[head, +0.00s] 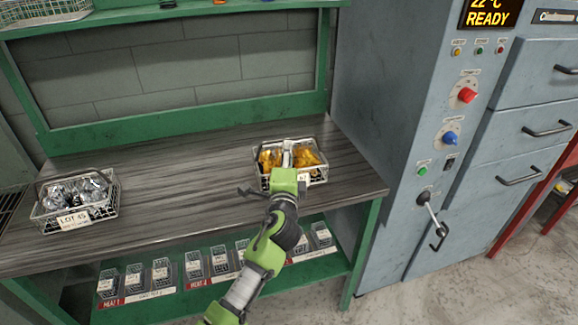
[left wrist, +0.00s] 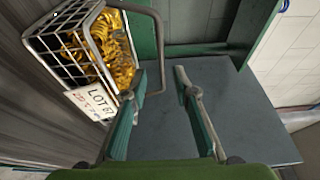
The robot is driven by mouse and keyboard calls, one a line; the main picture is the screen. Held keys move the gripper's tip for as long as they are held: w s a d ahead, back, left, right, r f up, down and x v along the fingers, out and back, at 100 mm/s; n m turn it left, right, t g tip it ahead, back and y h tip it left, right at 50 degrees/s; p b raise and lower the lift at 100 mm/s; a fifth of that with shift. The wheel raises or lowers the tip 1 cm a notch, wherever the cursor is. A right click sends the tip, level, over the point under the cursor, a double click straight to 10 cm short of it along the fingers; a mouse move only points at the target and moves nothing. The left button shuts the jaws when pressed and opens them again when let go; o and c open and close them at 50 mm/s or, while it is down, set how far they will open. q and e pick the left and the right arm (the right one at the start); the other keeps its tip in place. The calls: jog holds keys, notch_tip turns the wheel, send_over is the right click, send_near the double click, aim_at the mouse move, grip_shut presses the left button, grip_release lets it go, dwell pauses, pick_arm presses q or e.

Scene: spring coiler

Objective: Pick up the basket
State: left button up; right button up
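A wire basket of gold coils (head: 318,177) stands on the workbench near its right end, with its front partly hidden by my left arm. In the left wrist view, the same basket (left wrist: 52,45) is at upper left, with a white LOT tag (left wrist: 92,100) and a raised thin handle (left wrist: 160,50). My left gripper (head: 287,155) is at the basket. In the left wrist view, the gripper (left wrist: 160,73) is open, and the handle's outer bar shows between its fingertips. I cannot tell whether they touch it. My right gripper is not in view.
A second wire basket (head: 64,229), tagged LOT 45 with silver pieces, stands on the left of the dark workbench (head: 185,185). Several small bins (head: 193,264) sit on the green shelf below. A grey machine cabinet (head: 395,110) stands right of the bench. The bench's middle is clear.

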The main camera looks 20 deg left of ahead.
aim_at(289, 139)
pick_arm(q)
jog(key=shift+x, duration=1.2)
jog(key=shift+w+b, duration=0.3)
jog(key=shift+w, duration=0.05)
jog(key=b+x, duration=0.1)
jog(key=x, duration=0.3)
jog(key=shift+w+a+b, duration=0.15)
jog(key=shift+w+b, duration=0.2)
jog(key=shift+r, duration=0.15)
jog(key=shift+c, duration=0.4)
grip_shut()
jog(key=shift+r, duration=0.15)
